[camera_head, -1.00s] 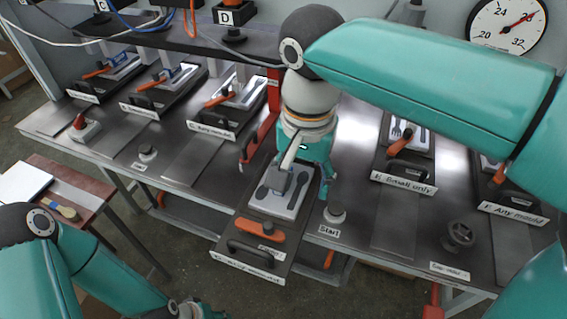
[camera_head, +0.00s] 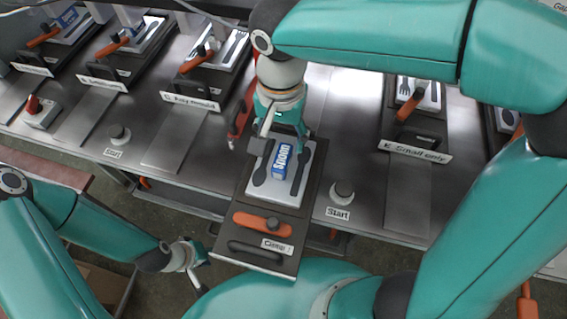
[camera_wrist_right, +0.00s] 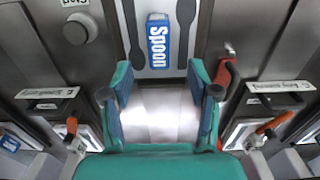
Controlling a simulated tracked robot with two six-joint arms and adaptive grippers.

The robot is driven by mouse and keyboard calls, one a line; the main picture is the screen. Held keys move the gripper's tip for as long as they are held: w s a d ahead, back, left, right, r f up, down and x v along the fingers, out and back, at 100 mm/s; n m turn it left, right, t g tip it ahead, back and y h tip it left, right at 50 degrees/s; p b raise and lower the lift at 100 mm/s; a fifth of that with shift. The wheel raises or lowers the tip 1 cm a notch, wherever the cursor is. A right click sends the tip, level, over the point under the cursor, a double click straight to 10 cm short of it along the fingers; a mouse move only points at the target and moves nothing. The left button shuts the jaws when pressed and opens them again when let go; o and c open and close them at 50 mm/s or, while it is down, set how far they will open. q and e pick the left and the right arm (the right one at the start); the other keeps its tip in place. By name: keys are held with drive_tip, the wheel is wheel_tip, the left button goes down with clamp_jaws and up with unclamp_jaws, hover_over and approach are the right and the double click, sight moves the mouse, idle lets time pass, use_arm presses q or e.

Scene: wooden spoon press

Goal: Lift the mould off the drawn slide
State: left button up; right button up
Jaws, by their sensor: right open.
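The mould (camera_head: 267,190) is a pale plate with dark spoon shapes and a blue block (camera_head: 282,161) lettered "Spoon" on it. It lies on the drawn slide (camera_head: 314,200), a dark tray with an orange clamp bar (camera_head: 262,223) and a black handle at its front. My right gripper (camera_head: 284,122) is over the far end of the mould. In the right wrist view my right gripper (camera_wrist_right: 161,82) is open and empty, and the blue block (camera_wrist_right: 158,42) lies ahead of its fingers, apart from them. My left gripper (camera_head: 194,262) is low at the left, away from the slide; its fingers are unclear.
A Start button (camera_head: 342,192) stands right of the slide. A red lever (camera_head: 238,118) is close to the left of my right gripper. A similar station labelled "Small only" (camera_head: 415,150) stands to the right, and several more stand to the left.

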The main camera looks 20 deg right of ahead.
sight(282, 157)
drive_tip(key=shift+s+f, duration=0.15)
drive_tip(key=shift+f, duration=3.7)
clamp_jaws()
drive_tip(key=shift+r, duration=0.1)
